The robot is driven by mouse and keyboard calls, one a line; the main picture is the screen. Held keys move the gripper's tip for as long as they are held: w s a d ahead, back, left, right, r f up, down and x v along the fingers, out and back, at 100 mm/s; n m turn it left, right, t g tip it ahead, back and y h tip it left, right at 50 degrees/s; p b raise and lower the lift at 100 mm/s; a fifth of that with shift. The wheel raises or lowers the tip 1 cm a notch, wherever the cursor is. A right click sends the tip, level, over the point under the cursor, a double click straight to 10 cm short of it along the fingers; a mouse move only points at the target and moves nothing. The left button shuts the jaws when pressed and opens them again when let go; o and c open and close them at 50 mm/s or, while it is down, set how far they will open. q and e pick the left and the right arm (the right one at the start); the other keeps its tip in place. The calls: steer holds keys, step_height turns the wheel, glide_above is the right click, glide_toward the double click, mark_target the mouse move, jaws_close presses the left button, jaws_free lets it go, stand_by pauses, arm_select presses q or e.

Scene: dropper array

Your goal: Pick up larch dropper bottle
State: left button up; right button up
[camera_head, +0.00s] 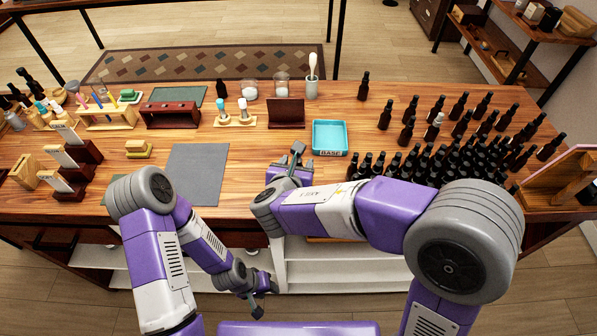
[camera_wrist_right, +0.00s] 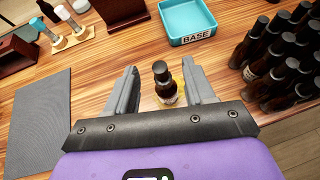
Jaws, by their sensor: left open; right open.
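A dark dropper bottle (camera_wrist_right: 163,85) with a black cap and a pale, yellowish label stands upright on the table in the right wrist view. Its label is too small to read, so I cannot tell whether it is the larch one. My right gripper (camera_wrist_right: 160,88) is open, with one finger on each side of this bottle and gaps visible. In the head view my right gripper (camera_head: 297,155) is over the table's front middle, and I cannot make out the bottle there. My left gripper (camera_head: 257,300) is open and empty, low in front of the table edge.
A teal tray (camera_head: 330,133) marked BASE lies beyond my right gripper. Many dark bottles (camera_head: 440,165) stand packed to the right. A grey mat (camera_head: 198,172) lies to the left. Racks and blocks (camera_head: 105,115) fill the far left.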

steer(key=x, duration=0.2)
steer(key=b+x, duration=0.1)
steer(key=x, duration=0.2)
steer(key=shift+s+f, duration=0.1)
steer(key=shift+f, duration=0.35)
jaws_close()
steer(key=shift+r, duration=0.1)
